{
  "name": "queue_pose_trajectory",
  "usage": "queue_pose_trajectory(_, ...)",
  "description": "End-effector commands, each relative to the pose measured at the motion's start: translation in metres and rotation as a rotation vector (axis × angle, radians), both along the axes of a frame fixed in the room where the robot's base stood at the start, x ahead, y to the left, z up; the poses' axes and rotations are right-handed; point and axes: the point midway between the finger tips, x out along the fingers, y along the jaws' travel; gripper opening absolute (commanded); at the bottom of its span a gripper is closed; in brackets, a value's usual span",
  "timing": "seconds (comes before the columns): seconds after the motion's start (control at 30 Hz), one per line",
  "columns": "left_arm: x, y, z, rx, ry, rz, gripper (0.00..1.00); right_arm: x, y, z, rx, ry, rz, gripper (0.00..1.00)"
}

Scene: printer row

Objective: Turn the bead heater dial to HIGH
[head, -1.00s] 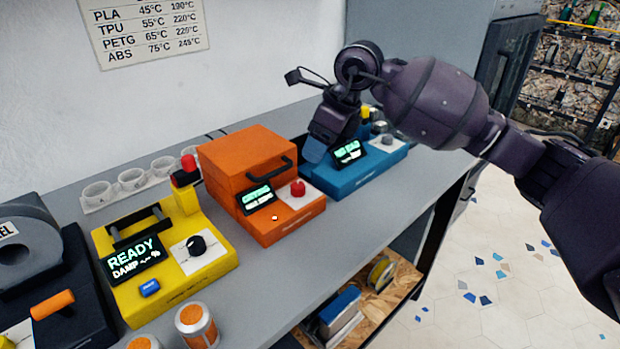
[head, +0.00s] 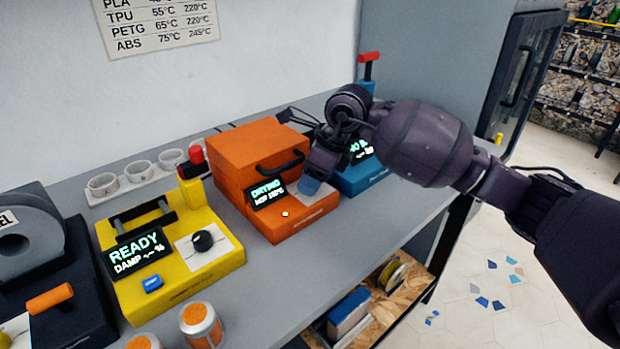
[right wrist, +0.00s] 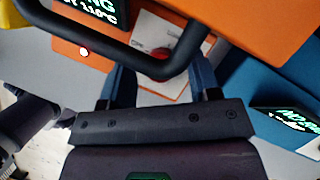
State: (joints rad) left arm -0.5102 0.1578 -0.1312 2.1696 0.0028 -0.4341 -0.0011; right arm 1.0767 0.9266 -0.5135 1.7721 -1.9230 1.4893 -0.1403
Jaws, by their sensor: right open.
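The orange box (head: 256,160) has a black handle and a display (head: 267,192) reading DRYING, with a smaller line that looks like 110°C. I take it to be the bead heater. Its red dial (right wrist: 161,53) sits on a white plate (right wrist: 150,72) and shows in the right wrist view, partly behind the black handle (right wrist: 130,58). My right gripper (head: 312,184) is over the box's front right and hides the dial in the head view. In the wrist view its fingers (right wrist: 162,85) are open, one on each side of the plate; contact with the dial cannot be told. My left gripper is out of view.
A yellow machine (head: 170,262) with a black knob stands to the left, a blue machine (head: 362,179) close on the right. White cups (head: 138,172) stand behind, orange-topped cans (head: 200,324) in front. The grey counter (head: 285,270) is clear before the orange box.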

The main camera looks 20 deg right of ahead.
Motion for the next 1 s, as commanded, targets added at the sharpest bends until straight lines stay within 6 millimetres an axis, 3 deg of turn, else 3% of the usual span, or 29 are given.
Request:
queue_pose_trajectory(0.4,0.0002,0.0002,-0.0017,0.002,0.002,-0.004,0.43,0.0015,0.0021,-0.0053,0.0,-0.001,0.0,0.57)
queue_pose_trajectory(0.7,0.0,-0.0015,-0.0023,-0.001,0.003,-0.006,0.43,0.0014,0.002,-0.0055,0.0,-0.001,0.0,0.11)
queue_pose_trajectory(1.0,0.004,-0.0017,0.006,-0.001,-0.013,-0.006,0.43,0.0011,0.0019,-0.002,0.0,-0.005,-0.042,0.09)
